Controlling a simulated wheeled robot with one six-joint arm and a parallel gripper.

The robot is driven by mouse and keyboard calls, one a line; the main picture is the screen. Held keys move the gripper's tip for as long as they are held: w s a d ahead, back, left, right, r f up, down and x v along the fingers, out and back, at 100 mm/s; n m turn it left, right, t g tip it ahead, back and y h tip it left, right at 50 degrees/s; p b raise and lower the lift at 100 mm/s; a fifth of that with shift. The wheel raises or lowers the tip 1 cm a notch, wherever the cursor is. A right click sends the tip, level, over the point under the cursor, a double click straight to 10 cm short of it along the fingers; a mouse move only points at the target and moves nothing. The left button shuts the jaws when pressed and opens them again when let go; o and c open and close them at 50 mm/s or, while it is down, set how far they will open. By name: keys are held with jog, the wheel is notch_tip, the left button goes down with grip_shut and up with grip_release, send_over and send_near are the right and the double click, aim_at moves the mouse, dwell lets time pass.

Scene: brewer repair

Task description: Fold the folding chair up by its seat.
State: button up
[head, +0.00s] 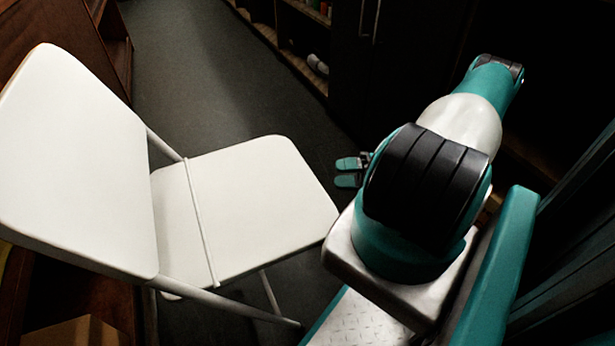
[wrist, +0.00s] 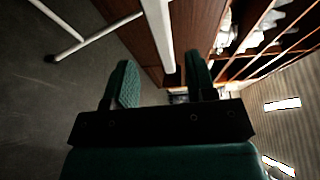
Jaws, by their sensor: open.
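The white folding chair (head: 80,165) stands unfolded in the head view, its backrest at the left and its flat seat (head: 250,205) to the right of it. My gripper (head: 347,172) is open, with its two teal fingers just right of the seat's front edge and apart from it in the picture. In the wrist view my gripper (wrist: 162,80) shows both fingers spread, with nothing held. A white bar-like part of the chair (wrist: 160,35), seemingly the seat seen edge-on, lies ahead between the fingers. A thin chair leg (wrist: 100,30) shows to its left. I cannot tell the exact gap.
A wooden cabinet (head: 115,45) stands behind the backrest at the upper left. Low shelves (head: 300,50) with items and a dark cupboard (head: 385,75) line the far side. The grey floor (head: 220,75) beyond the seat is clear.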

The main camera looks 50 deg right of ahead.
aim_at(313, 175)
jog(key=b+x, duration=0.1)
jog(key=x, duration=0.8)
grip_shut()
